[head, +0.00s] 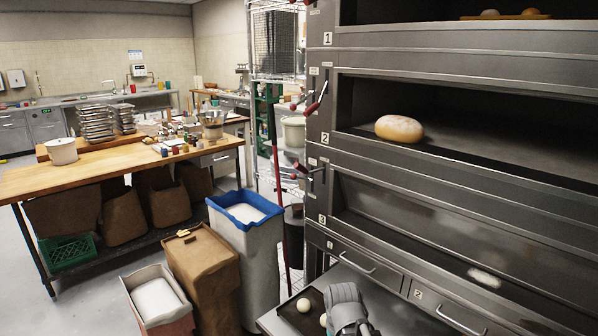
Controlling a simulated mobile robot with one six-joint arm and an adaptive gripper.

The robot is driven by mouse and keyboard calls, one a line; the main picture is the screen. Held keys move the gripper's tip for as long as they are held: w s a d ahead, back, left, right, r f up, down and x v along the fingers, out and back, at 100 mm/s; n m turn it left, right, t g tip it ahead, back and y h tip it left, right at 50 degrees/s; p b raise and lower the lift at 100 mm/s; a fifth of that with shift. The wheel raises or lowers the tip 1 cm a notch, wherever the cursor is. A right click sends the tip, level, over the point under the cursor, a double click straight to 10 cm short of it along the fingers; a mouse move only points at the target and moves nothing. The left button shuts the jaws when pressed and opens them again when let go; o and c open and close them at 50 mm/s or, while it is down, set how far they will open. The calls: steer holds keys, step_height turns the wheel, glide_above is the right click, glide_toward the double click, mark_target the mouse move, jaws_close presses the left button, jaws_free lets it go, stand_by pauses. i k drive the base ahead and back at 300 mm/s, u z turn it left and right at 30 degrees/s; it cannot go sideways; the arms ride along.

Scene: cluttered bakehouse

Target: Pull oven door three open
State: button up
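The steel deck oven fills the right side of the head view. Oven door three (430,217) is a grey, shiny panel beside the label 3, below deck two. A dark band runs under the panel, with a pale loaf-like shape (485,278) showing in it. I cannot tell how far the door stands open. A lever with a red grip (301,168) is at the left of deck three. My gripper (345,305) is at the bottom centre, in front of and below the oven door, apart from it. Its fingers are not clear enough to tell open from shut.
Deck two (460,135) stands open with a round loaf (399,129) inside.

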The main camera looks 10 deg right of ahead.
mark_target(568, 279)
steer(key=u, duration=0.1)
steer(key=i, duration=1)
steer(key=z, duration=0.05)
